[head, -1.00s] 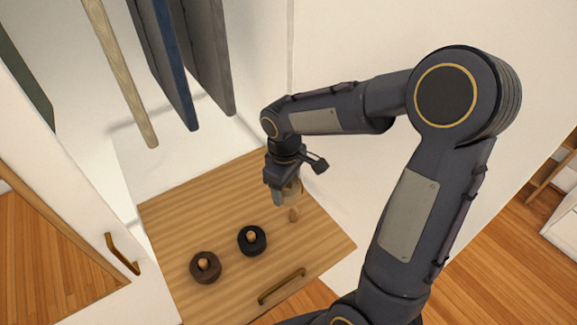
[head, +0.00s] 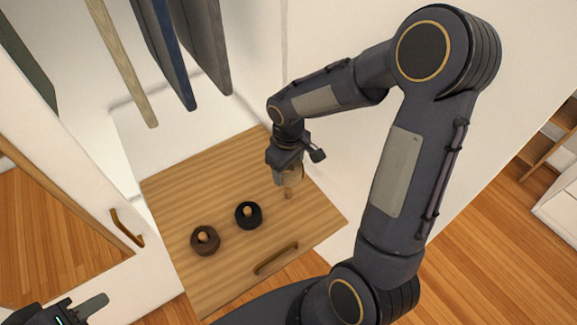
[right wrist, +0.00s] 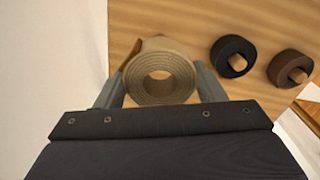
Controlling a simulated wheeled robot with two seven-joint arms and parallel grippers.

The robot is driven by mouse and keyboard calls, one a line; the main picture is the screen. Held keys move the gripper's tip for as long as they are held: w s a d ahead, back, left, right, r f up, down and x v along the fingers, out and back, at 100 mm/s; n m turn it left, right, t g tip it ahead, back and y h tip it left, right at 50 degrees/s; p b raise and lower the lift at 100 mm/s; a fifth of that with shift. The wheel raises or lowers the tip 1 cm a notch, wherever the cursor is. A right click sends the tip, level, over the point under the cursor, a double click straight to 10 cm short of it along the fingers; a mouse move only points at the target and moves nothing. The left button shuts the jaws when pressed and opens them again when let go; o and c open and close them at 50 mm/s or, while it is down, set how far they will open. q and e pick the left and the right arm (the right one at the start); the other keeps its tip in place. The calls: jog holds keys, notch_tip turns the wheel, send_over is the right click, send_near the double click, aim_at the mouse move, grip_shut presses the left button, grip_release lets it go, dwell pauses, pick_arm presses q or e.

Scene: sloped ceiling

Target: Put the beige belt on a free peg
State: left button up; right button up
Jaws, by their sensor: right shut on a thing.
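The beige belt (right wrist: 162,72) is a rolled coil with an open centre. My right gripper (right wrist: 160,88) is shut on it, with one finger on each side. In the head view the belt (head: 295,175) shows partly behind my right gripper (head: 284,177), over the far right part of the wooden board. A bare wooden peg (head: 289,194) shows just below the belt; I cannot tell whether they touch. A black belt roll (head: 248,216) and a brown belt roll (head: 205,241) each sit around a peg. My left gripper (head: 80,308) is partly in view at the lower left; its opening is unclear.
The wooden board (head: 180,195) has a handle (head: 276,259) near its front edge. A white door with a handle (head: 127,228) stands at left. Hanging clothes (head: 205,45) are above, at the back. A white wall stands close right of the board.

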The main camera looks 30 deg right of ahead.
aim_at(289, 188)
jog(key=shift+f+b, duration=3.95)
jog(key=shift+f, duration=0.95)
jog(key=o, duration=1.1)
notch_tip(289, 188, up, 7)
jog(key=shift+f+p, duration=0.1)
jog(key=shift+p, duration=0.6)
jog(key=shift+s+r, duration=0.1)
jog(key=shift+r, duration=0.75)
jog(key=s+a+r+m+t+y+p, duration=0.1)
jog(key=s+r+m+t+p, duration=0.1)
jog(key=s+r, duration=0.3)
jog(key=s+a+r+m+t+y+p, duration=0.1)
jog(key=s+r+p, duration=0.3)
jog(key=s+r, duration=0.2)
jog(key=s+a+r+m+t+y+p, duration=0.1)
jog(key=s+a+r+m+t+p, duration=0.1)
jog(key=s+r, duration=0.3)
jog(key=shift+s+a+r+m+t+y+p, duration=0.1)
jog(key=shift+s+r+m+t+y+p, duration=0.1)
jog(key=shift+r+p, duration=0.25)
jog(key=shift+s+r+m+t+y+p, duration=0.1)
jog(key=shift+s+r+y+p, duration=0.1)
jog(key=shift+r+p, duration=0.2)
